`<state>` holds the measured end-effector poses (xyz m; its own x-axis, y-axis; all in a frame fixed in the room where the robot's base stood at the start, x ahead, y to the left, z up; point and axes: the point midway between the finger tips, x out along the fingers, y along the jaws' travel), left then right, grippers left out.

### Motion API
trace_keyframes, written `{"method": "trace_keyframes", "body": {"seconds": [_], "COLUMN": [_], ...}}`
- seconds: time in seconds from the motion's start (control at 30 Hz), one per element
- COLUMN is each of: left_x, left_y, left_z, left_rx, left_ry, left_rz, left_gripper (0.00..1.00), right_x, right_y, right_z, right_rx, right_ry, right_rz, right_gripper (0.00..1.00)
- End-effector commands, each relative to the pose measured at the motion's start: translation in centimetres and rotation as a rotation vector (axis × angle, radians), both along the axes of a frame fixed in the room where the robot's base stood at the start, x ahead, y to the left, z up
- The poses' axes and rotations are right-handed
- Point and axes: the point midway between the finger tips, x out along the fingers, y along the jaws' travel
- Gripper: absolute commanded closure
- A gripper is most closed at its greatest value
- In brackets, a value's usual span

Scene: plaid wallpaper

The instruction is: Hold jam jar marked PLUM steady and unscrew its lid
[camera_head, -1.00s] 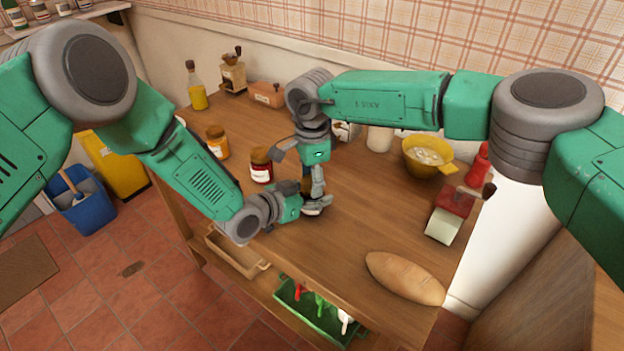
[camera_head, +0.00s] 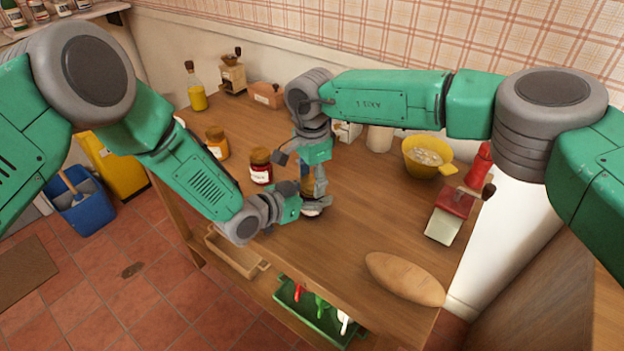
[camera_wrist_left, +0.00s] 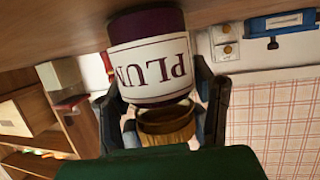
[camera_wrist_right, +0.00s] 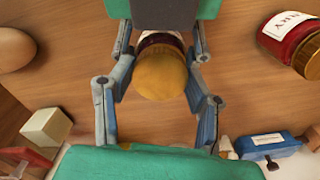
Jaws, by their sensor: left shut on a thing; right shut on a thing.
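The jam jar marked PLUM (camera_wrist_left: 150,60) has a dark body, a white label and a gold lid (camera_wrist_right: 161,73). It stands on the wooden table, mostly hidden by my grippers in the head view. My left gripper (camera_head: 300,207) comes in from the left and is shut on the jar; its fingers show on both sides in the left wrist view. My right gripper (camera_head: 310,188) is above, pointing down, shut on the lid; its fingers flank the lid in the right wrist view. The lid sits at the jar's top, and I cannot tell how loose it is.
A red jam jar (camera_head: 261,168) stands close to the left of my grippers, with an orange jar (camera_head: 217,143) beyond it. The table's front middle is clear.

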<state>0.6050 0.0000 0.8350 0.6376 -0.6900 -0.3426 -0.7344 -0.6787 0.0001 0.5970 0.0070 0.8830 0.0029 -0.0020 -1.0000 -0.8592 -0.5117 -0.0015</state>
Motion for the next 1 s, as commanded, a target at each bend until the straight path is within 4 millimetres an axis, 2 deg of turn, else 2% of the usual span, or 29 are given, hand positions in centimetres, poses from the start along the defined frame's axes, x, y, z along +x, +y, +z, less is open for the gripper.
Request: {"method": "trace_keyframes", "body": {"seconds": [0.53,1.0], "left_x": [-0.2,-0.2], "left_y": [0.0,0.0], "left_z": [-0.3,-0.3], "left_rx": [0.002,0.002], "left_ry": [0.006,0.007], "left_rz": [0.000,-0.001], "left_gripper": [1.00,1.00], "right_x": [0.0,0.0], "right_y": [0.0,0.0], "right_z": [1.9,2.5], "right_rx": [0.001,0.001], "right_ry": [0.000,0.000], "right_rz": [0.000,0.000], "right_gripper": [0.90,0.90]}}
